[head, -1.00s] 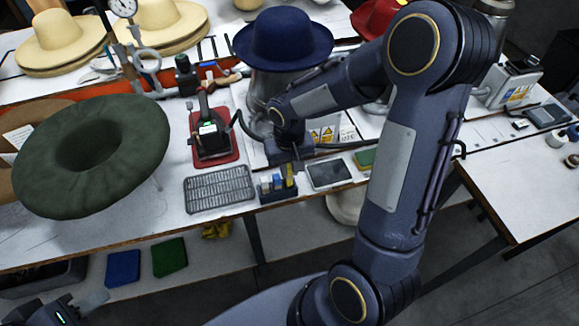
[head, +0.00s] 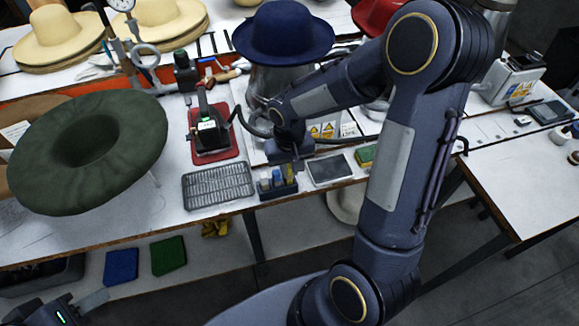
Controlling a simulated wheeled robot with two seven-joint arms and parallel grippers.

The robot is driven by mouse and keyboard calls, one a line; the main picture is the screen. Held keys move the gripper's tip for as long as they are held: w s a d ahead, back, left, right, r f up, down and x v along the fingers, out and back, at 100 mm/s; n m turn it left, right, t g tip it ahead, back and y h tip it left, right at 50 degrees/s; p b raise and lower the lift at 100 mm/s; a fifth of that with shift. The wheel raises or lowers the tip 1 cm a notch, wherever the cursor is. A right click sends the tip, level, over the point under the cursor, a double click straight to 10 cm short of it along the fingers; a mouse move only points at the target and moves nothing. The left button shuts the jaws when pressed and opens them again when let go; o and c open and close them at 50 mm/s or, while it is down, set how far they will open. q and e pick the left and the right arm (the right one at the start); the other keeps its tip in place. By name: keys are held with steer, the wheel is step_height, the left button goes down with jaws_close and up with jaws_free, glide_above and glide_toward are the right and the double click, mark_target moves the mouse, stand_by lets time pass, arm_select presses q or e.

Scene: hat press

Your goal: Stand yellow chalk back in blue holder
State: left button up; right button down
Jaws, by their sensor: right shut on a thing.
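The small dark blue holder (head: 279,189) stands at the front edge of the bench, with a pale chalk and a blue chalk (head: 277,178) upright in it. The yellow chalk (head: 288,171) is upright at the holder's right end, its lower end within or behind the holder's rim. My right gripper (head: 293,166) is directly above that end, pointing down and shut on the yellow chalk's top. Whether the chalk touches the slot's bottom is hidden. My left gripper (head: 88,302) is at the bottom left corner, away from the bench and partly cut off; its opening is unclear.
A grey ribbed tray (head: 218,185) lies left of the holder and a grey flat pad (head: 329,170) right of it. A red-based iron (head: 211,135) and a blue hat (head: 283,35) stand behind. A green hat (head: 88,153) overhangs the left side.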

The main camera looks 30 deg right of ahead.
steer(key=c, duration=1.3)
jaws_free()
steer(key=shift+o, duration=0.2)
steer(key=shift+r, duration=0.1)
steer(key=shift+r+p, duration=2.85)
steer(key=shift+r, duration=0.9)
steer(key=s+a+r+t+y, duration=0.2)
steer(key=s+r, duration=0.4)
steer(key=s, duration=0.2)
steer(key=s+a+r+n+t+y, duration=0.1)
steer(key=s+a+r+t, duration=0.1)
steer(key=s+r, duration=0.4)
steer(key=shift+s+r+t+y, duration=0.4)
steer(key=shift+s+t, duration=0.4)
steer(key=shift+s, duration=0.4)
